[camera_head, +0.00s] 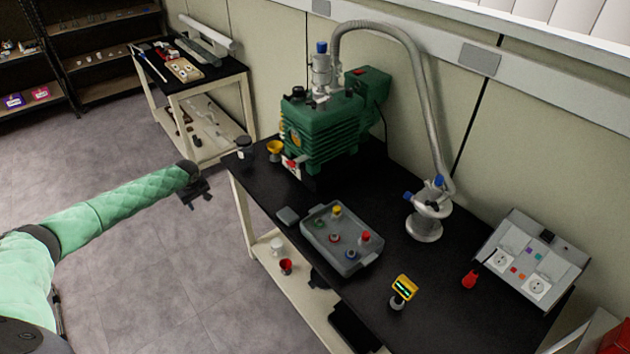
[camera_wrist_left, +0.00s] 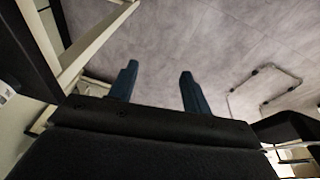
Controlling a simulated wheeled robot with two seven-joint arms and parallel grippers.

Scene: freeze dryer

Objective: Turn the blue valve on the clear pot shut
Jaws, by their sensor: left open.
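The pot (camera_head: 427,227) at the end of the grey hose stands on the black table and looks silvery or clear. A blue valve handle (camera_head: 408,196) sticks out on its left side, and another blue part (camera_head: 439,181) sits on top by the hose. My left gripper (camera_head: 196,199) is open and empty over the floor, left of the table and well away from the pot. In the left wrist view its two blue fingers (camera_wrist_left: 158,75) are apart, with only floor between them. My right gripper is not in view.
A green pump (camera_head: 325,128) stands at the table's back left, its hose (camera_head: 400,60) arching to the pot. A grey tray (camera_head: 322,252) with small coloured parts, a yellow gauge (camera_head: 403,290) and a socket panel (camera_head: 530,262) surround the pot. A second table (camera_head: 200,78) stands behind.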

